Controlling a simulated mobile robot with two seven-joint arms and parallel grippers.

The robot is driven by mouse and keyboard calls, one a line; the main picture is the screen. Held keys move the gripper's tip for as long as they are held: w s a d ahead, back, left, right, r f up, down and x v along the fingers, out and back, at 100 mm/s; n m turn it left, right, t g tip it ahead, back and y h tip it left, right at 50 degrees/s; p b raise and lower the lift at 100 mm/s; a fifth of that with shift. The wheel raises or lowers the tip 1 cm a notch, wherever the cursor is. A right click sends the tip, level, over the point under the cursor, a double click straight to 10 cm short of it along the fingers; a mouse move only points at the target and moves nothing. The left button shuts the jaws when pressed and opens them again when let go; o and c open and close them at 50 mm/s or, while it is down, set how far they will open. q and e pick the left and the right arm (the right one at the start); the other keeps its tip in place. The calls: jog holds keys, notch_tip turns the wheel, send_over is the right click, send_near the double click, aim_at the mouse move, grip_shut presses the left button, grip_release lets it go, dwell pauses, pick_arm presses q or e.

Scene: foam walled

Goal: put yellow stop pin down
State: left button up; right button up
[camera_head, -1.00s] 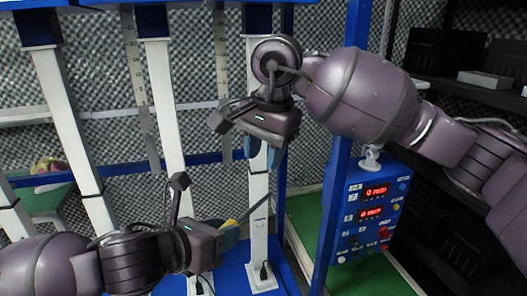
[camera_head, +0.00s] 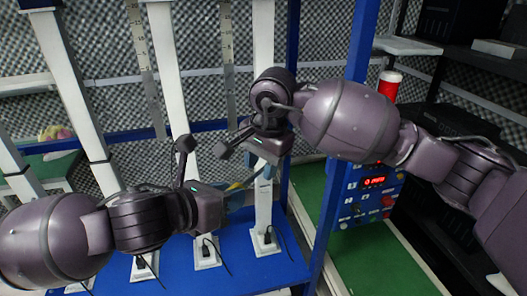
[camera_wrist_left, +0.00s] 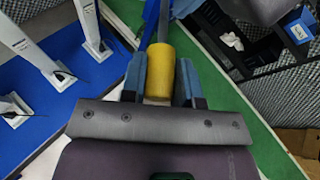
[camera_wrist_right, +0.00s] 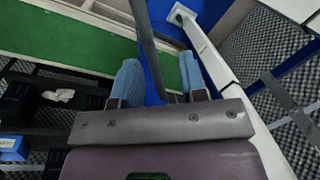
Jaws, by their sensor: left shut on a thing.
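The yellow stop pin (camera_wrist_left: 159,72) has a yellow cylindrical grip between the blue fingers of my left gripper (camera_wrist_left: 159,80). My right gripper (camera_head: 268,168) is just above and to the right, in front of a white post. In the right wrist view, the fingers of my right gripper (camera_wrist_right: 162,82) are apart. A dark rod (camera_wrist_right: 150,45) runs up between them; I cannot tell if a finger touches it.
White posts (camera_head: 264,215) stand on a blue base (camera_head: 235,265). A blue upright (camera_head: 345,130) separates them from a control box (camera_head: 375,185) with red displays. Green surface (camera_head: 365,260) lies at lower right, and dark shelves (camera_head: 480,60) stand at far right.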

jog(key=shift+f, duration=0.2)
grip_shut()
pick_arm(q)
jog(key=o, duration=1)
jog(key=shift+r, duration=0.15)
